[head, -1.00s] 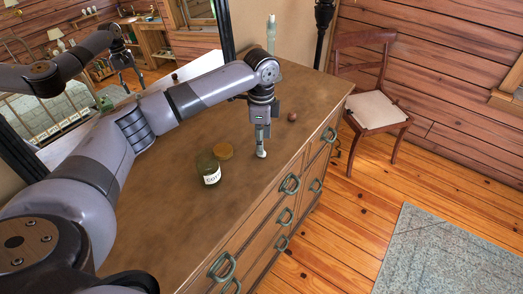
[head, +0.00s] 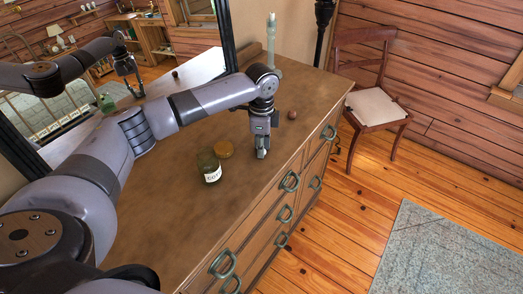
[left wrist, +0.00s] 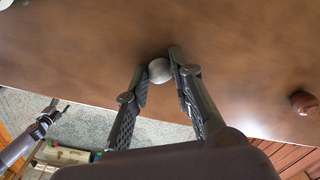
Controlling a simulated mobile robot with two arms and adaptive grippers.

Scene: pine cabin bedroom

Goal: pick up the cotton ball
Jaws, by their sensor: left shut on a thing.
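The cotton ball (left wrist: 160,71) is a small pale grey-white ball between the fingertips of my left gripper (left wrist: 159,76) in the left wrist view. The left gripper is shut on it, with a finger on each side. In the head view my left gripper (head: 262,154) points down at the dresser top (head: 180,215), low over the wood near the front edge. The fingers mostly hide the ball there. My right gripper (left wrist: 60,105) shows small at the left of the left wrist view, over the rug, its fingers apart and empty.
A green glass jar (head: 209,168) with a white label stands left of the left gripper, beside a round tan lid (head: 223,149). A small reddish-brown round object (head: 292,115) lies to the right. A pale candle-like stick (head: 272,40) and a mirror stand behind. The near dresser top is clear.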

